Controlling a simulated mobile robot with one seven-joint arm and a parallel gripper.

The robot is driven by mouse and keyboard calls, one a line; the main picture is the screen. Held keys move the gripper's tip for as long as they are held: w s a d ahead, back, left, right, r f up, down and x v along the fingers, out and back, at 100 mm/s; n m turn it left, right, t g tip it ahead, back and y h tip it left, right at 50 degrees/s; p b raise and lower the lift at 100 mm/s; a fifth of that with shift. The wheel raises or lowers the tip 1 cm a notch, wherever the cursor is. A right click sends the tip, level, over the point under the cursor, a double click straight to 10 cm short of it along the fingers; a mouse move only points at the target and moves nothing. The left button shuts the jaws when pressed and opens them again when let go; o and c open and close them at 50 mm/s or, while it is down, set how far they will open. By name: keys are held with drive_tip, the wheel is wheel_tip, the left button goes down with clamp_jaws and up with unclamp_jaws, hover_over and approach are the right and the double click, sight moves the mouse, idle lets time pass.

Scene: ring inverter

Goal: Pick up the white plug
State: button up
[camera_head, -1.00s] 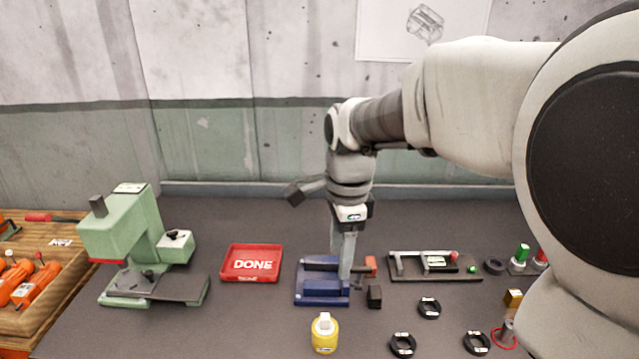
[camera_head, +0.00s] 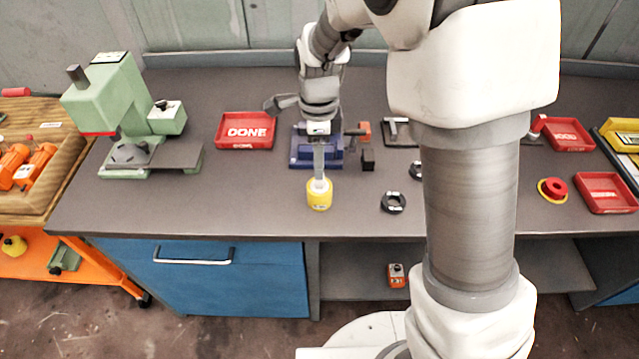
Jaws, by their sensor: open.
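The white plug (camera_head: 320,186) sits upright in the top of a yellow round holder (camera_head: 319,200) near the front edge of the dark bench.
A blue fixture (camera_head: 302,160) stands just behind the holder, with a black block (camera_head: 368,160) to its right. The red DONE tray (camera_head: 222,140) and green press (camera_head: 105,95) are left. Bench between press and holder is clear.

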sight(320, 184)
drive_tip(key=shift+s+d+f, duration=0.1)
drive_tip(key=shift+s+f, duration=0.05)
drive_tip(key=shift+f, duration=1.2)
drive_tip(key=shift+s+f, duration=0.1)
drive_tip(key=shift+f, duration=1.25)
clamp_jaws()
